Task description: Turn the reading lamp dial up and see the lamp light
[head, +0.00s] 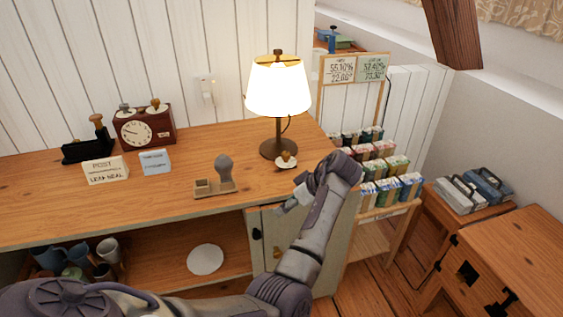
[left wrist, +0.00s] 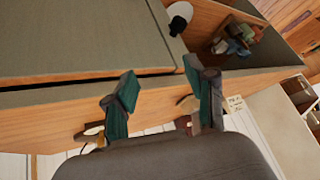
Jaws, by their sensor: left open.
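The reading lamp (head: 279,88) stands at the right end of the wooden counter, and its white shade glows brightly. The dial (head: 286,160), a small white disc with a brass knob, sits on the counter beside the lamp's base. My left gripper (head: 287,205) is just in front of the dial, near the counter's front edge, pointing left and apart from the dial. In the left wrist view my left gripper (left wrist: 160,78) shows two spread teal-padded fingers with nothing between them. Small brass parts show by the fingers there; I cannot tell which is the dial. My right gripper is not in view.
A grey-knobbed stamp on a wooden stand (head: 215,180), small signs (head: 105,171) and a clock (head: 146,127) are on the counter. Mugs and a white plate (head: 205,260) are on the lower shelf. A rack of boxes (head: 385,170) stands right of the counter.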

